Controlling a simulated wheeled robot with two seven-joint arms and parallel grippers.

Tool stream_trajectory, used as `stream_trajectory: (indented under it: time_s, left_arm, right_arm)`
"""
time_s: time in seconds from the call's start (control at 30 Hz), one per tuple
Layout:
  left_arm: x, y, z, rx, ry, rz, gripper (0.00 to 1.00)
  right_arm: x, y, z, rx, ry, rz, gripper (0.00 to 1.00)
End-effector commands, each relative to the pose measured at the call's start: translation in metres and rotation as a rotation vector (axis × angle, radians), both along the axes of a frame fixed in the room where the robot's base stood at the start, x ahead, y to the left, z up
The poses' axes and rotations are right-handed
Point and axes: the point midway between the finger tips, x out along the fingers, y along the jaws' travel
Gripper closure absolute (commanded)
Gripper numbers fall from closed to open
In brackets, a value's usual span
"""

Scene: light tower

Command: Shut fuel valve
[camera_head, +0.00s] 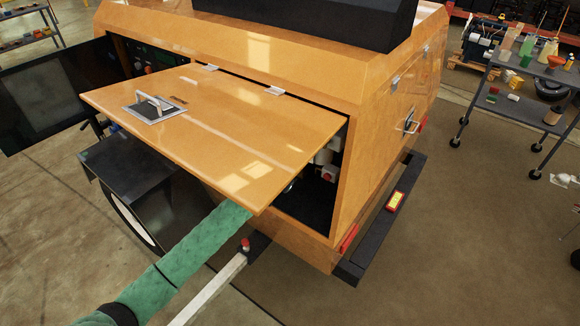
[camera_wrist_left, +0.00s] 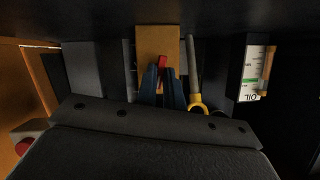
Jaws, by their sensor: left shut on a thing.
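The red fuel valve handle (camera_wrist_left: 163,63) shows small in the middle of the left wrist view, in front of an orange-brown upright panel (camera_wrist_left: 158,42). My left gripper (camera_wrist_left: 163,80) has its two dark blue fingers on either side of the handle and is shut on it. The handle's lower part is hidden between the fingers, and its exact angle is hard to tell. In the head view, the handle and my left gripper are hidden under the raised orange hatch door (camera_head: 225,125). My right gripper is in neither view.
A dipstick with a yellow ring (camera_wrist_left: 197,106) stands close right of the fingers, and an oil label (camera_wrist_left: 254,75) is farther right. The orange light tower housing (camera_head: 385,130) surrounds the open bay. A pale beam with a red knob (camera_head: 245,244) lies below it. A cart (camera_head: 520,100) stands right.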

Motion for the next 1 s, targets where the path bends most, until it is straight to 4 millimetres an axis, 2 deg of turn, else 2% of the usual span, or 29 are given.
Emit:
stream_trajectory:
  time_s: [0.4,1.0]
  left_arm:
    - [0.002,0.001,0.002,-0.173,0.122,-0.001,1.0]
    - [0.002,0.001,0.001,-0.204,0.145,-0.001,1.0]
  right_arm:
    - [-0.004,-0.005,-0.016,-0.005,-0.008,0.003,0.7]
    - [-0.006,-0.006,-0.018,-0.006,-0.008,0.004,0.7]
